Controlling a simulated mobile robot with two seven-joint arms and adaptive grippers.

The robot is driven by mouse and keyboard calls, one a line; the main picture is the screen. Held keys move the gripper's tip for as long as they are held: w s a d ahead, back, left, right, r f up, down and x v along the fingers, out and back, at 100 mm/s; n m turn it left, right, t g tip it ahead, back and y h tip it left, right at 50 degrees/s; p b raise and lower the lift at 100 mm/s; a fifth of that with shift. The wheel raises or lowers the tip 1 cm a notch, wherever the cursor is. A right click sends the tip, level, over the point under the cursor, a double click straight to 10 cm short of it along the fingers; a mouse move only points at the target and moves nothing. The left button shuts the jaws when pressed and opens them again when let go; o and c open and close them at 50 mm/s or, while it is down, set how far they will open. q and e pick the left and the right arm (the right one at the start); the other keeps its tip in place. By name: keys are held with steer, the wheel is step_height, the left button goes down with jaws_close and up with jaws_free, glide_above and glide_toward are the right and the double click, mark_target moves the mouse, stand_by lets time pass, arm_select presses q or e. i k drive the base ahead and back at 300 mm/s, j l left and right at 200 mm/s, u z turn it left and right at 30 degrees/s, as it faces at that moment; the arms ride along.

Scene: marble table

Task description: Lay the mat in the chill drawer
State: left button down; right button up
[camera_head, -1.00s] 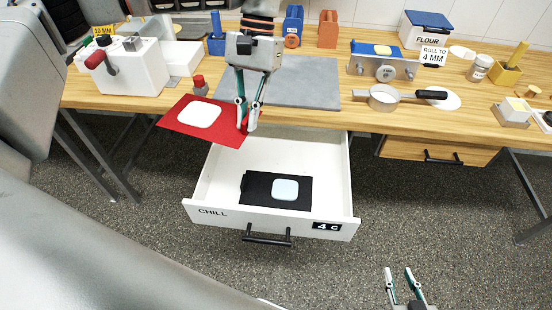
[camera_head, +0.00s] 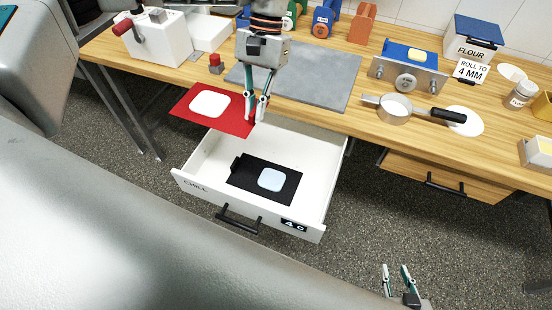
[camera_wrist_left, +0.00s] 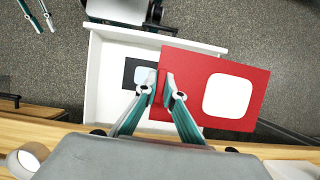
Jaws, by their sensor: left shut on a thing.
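My left gripper (camera_head: 256,118) is shut on the edge of a red mat (camera_head: 232,118) and holds it up over the back left of the open chill drawer (camera_head: 200,197). A white rounded square (camera_head: 210,103) lies on the mat. In the left wrist view the mat (camera_wrist_left: 180,60) extends right from the fingertips (camera_wrist_left: 164,86), partly over the white drawer (camera_wrist_left: 102,80) and past its side. A black sheet (camera_head: 243,178) with a pale blue rounded square (camera_head: 270,179) lies inside the drawer. My right gripper (camera_head: 397,276) is open and empty, low in the head view.
The wooden table (camera_head: 335,112) stands behind the drawer, with a grey slab (camera_head: 310,80) near its edge. A metal ring with a black handle (camera_head: 393,108) and a blue-topped roller (camera_head: 408,75) stand right of the slab.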

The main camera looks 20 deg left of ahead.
mark_target(298, 146)
steer(key=l+u, duration=0.4)
steer(key=l, duration=0.4)
steer(key=k+l+u, duration=0.4)
